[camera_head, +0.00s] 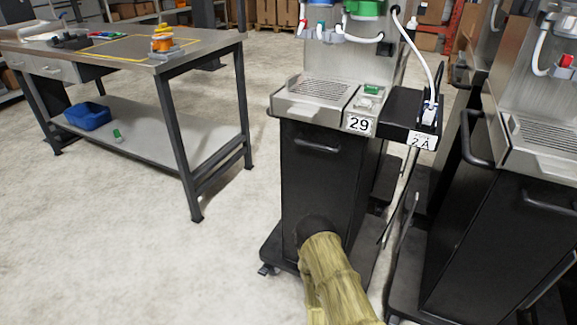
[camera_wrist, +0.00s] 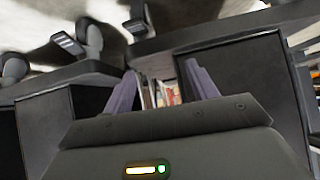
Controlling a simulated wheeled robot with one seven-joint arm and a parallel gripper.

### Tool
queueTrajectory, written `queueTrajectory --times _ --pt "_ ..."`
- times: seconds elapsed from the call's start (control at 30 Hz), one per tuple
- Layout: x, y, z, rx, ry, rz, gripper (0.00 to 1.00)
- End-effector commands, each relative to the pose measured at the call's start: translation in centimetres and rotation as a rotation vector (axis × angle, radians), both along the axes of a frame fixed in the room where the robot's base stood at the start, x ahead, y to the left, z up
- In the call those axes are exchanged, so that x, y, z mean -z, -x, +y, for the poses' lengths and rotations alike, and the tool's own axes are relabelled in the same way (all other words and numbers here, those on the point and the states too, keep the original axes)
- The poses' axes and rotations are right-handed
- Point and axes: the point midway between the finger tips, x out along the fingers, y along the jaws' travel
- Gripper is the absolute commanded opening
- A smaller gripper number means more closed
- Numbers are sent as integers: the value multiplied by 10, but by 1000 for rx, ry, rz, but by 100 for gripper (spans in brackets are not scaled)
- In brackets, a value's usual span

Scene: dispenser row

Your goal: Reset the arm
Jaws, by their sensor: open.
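My arm, in a yellowish sleeve, reaches up from the bottom edge of the head view to the front of the dispenser cart marked 29 (camera_head: 300,180). My gripper's fingers are hidden there. In the wrist view my gripper (camera_wrist: 161,82) is open. Its two grey-purple fingers stand well apart with nothing held between them. Dark cart panels lie beyond them, with a narrow gap in the middle. The picture is tilted, with castors (camera_wrist: 65,42) at the top left.
A second dispenser cart (camera_head: 500,220) stands close on the right. A black side shelf (camera_head: 400,108) labelled 2A juts from cart 29. A workbench (camera_head: 205,45) at the left holds tools, with a blue bin (camera_head: 88,116) on its lower shelf. Floor (camera_head: 150,250) between is clear.

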Motion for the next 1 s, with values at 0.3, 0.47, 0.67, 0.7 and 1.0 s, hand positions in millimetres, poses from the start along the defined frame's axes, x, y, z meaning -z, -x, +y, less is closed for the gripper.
queueTrajectory --times 0.3,0.47,0.67,0.7,1.0 --pt "-83 -39 18 -47 -105 121 58" --pt "-128 -44 24 -89 -144 183 58" --pt "-185 -39 29 -154 -177 260 58" --pt "-196 -36 29 -167 -182 275 58" --pt "-278 -1 27 -277 -193 387 58"
